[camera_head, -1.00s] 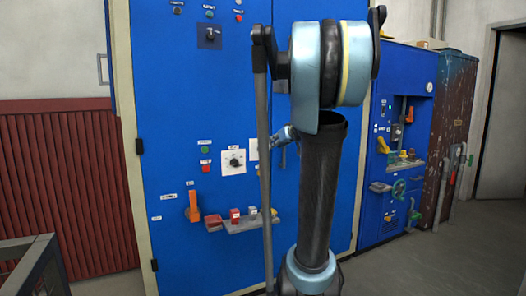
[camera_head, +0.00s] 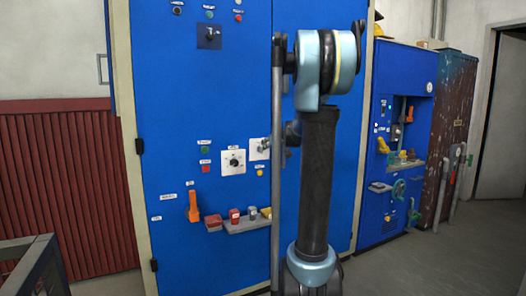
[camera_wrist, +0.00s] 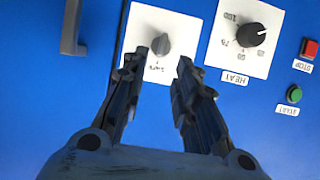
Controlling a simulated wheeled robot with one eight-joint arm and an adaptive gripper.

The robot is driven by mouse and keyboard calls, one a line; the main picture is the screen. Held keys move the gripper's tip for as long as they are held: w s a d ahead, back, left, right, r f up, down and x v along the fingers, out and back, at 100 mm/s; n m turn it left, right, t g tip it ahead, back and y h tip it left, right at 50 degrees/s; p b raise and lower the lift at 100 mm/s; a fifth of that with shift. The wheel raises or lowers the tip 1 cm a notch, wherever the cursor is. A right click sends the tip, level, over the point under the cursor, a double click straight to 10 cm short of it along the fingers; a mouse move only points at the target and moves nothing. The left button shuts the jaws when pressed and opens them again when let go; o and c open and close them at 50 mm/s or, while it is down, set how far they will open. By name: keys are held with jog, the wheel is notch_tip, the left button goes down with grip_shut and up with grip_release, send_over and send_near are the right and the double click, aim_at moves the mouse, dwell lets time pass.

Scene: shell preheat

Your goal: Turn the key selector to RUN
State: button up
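The key selector (camera_wrist: 165,42) is a small grey knob on a white plate with a scale in the wrist view, its lettering upside down and too small to read surely. In the head view its white plate (camera_head: 258,149) is partly hidden by my arm. My gripper (camera_wrist: 160,68) is open, with two dark ridged fingers apart. In the wrist view its tips sit just below the knob, one to each side; I cannot tell whether they touch it. In the head view the gripper is mostly hidden behind my arm.
A heat dial (camera_wrist: 250,35) on a white plate sits right of the selector in the wrist view, with a red stop button (camera_wrist: 309,49) and green start button (camera_wrist: 293,94) beyond. A grey handle (camera_wrist: 72,27) is at left. A shelf (camera_head: 245,224) juts out below.

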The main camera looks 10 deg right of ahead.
aim_at(261, 150)
jog(key=x, duration=0.7)
jog(key=shift+w, duration=0.1)
jog(key=shift+c, duration=0.4)
grip_shut()
